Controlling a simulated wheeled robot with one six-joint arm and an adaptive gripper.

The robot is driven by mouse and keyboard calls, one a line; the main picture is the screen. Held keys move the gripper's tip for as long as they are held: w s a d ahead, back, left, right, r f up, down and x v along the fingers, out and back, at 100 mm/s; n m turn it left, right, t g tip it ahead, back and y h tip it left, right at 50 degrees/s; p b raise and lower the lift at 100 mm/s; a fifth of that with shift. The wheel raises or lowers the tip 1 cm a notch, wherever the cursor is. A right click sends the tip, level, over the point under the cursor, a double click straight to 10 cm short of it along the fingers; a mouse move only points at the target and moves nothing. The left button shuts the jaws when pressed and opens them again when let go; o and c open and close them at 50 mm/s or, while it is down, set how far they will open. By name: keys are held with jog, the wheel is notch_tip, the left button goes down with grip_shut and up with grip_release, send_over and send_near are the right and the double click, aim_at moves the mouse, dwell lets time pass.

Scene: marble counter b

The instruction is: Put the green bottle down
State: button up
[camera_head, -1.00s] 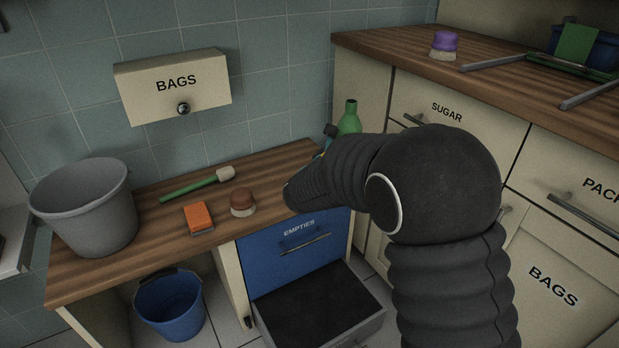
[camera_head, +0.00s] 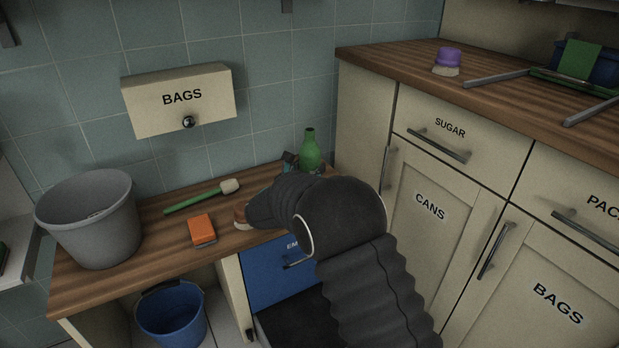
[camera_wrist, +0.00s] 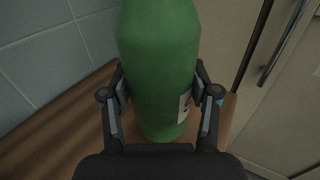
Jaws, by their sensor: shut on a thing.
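The green bottle (camera_head: 310,150) is upright at the right end of the low wooden counter (camera_head: 130,250), near the tiled wall. In the wrist view the bottle (camera_wrist: 158,60) stands between the two fingers of my gripper (camera_wrist: 162,92), which are shut on its sides. A pale label shows on its right side. Its base appears at or just above the wood; I cannot tell whether it touches. In the head view my gripper (camera_head: 290,162) is mostly hidden behind my arm.
A taller cabinet (camera_head: 415,150) rises on the right. A blue bucket (camera_head: 170,315) is below.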

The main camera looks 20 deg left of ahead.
jog(key=shift+f, duration=1.75)
jog(key=shift+f, duration=0.15)
jog(key=o, duration=1.1)
jog(key=shift+c, duration=0.2)
